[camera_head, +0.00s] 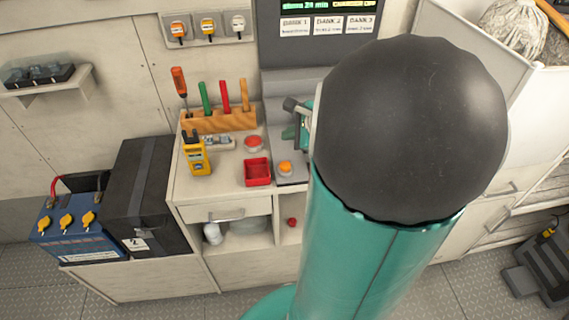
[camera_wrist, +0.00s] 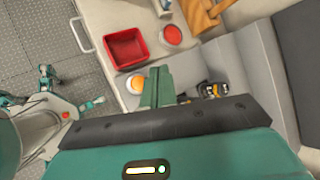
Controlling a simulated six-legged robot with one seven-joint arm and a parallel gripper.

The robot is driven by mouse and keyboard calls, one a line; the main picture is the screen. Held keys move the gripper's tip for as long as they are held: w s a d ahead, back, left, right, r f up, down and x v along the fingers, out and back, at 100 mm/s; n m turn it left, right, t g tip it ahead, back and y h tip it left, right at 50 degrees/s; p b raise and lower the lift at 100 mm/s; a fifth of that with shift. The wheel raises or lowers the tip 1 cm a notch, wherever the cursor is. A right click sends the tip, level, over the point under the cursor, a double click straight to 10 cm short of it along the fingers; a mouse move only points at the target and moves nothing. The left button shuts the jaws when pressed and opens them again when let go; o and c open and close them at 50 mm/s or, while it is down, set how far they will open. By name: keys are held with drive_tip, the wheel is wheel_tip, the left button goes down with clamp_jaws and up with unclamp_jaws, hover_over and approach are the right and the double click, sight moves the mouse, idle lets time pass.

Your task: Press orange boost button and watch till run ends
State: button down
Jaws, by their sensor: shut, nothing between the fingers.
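The orange boost button (camera_head: 285,168) sits on a grey base at the right part of the bench top, beside the red tray. In the wrist view the orange button (camera_wrist: 135,84) shows just left of my fingertips. My gripper (camera_wrist: 157,88) is shut and empty, its teal fingers close to the button; I cannot tell whether they touch it. In the head view my gripper (camera_head: 301,135) is partly hidden behind my arm, above and right of the button. A display panel (camera_head: 318,8) on the wall shows green text and cards marked Bank 1, Bank 2 and Bank 3; its top is cut off.
A red tray (camera_head: 257,172) and a red button (camera_head: 253,143) sit left of the orange button. A yellow meter (camera_head: 196,158) and a wooden tool rack (camera_head: 218,121) stand further left. A blue battery (camera_head: 75,232) and a black case (camera_head: 139,197) are at the bench's left end.

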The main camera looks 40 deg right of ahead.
sight(288, 166)
drive_tip(key=shift+w+f, duration=0.1)
drive_tip(key=shift+f, duration=3.85)
drive_tip(key=shift+f, duration=0.1)
drive_tip(key=shift+f, duration=0.35)
drive_tip(key=shift+f, duration=0.45)
drive_tip(key=shift+r, duration=0.9)
drive_tip(key=shift+r, duration=2.5)
